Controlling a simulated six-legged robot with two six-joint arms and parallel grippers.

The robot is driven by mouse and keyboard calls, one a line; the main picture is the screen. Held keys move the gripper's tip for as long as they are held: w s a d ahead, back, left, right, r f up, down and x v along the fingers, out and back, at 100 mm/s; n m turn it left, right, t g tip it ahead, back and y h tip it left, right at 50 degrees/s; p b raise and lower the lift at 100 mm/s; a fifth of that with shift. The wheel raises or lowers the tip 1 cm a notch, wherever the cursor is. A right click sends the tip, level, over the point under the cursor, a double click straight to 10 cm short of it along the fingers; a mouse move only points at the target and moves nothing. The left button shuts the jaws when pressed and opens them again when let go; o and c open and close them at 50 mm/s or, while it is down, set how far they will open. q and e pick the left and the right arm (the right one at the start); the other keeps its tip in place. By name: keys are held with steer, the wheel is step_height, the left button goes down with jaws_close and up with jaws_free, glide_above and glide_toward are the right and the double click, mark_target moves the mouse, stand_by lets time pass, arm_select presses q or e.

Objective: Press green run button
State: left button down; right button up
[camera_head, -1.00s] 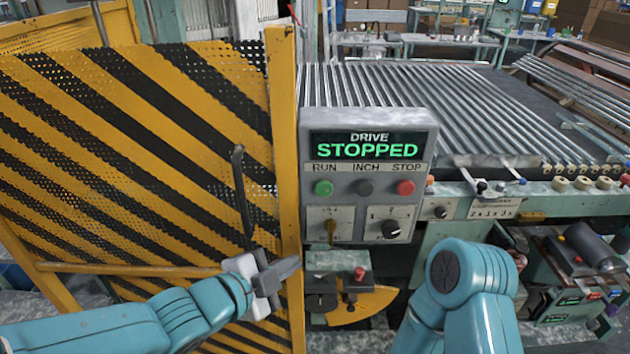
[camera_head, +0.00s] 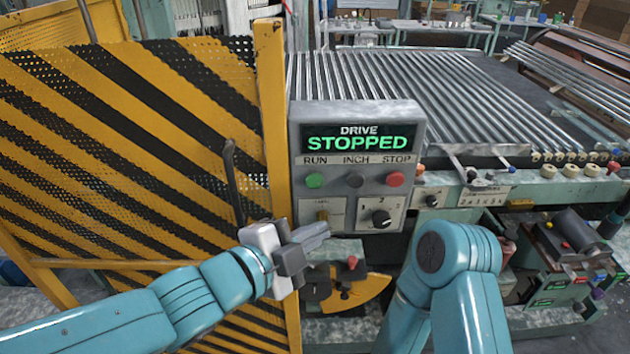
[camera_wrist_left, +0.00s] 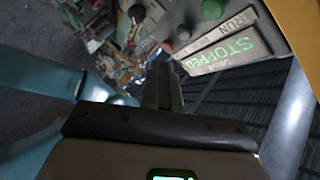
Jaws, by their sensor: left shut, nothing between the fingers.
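The green run button (camera_head: 315,180) is on the left of a grey control box (camera_head: 294,140), under the label RUN. In the left wrist view, the shut fingers (camera_wrist_left: 163,85) point toward the box, and the green button (camera_wrist_left: 213,9) shows at the top. My right arm is at the lower right in the head view; its gripper is not seen.
A black knob (camera_head: 381,219) is below. A yellow-black striped guard gate (camera_head: 130,150) stands left with a dark handle (camera_head: 232,180). A roller bed (camera_head: 430,95) lies behind.

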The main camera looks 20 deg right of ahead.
mark_target(315, 180)
arm_select(q)
steer(key=w+d+p, duration=0.2)
steer(key=w+p, duration=0.3)
steer(key=w, duration=0.3)
steer(key=shift+d, duration=0.15)
steer(key=shift+w, duration=0.15)
stand_by(1.7)
steer(key=shift+w+d, duration=0.15)
steer(key=shift+w, duration=0.25)
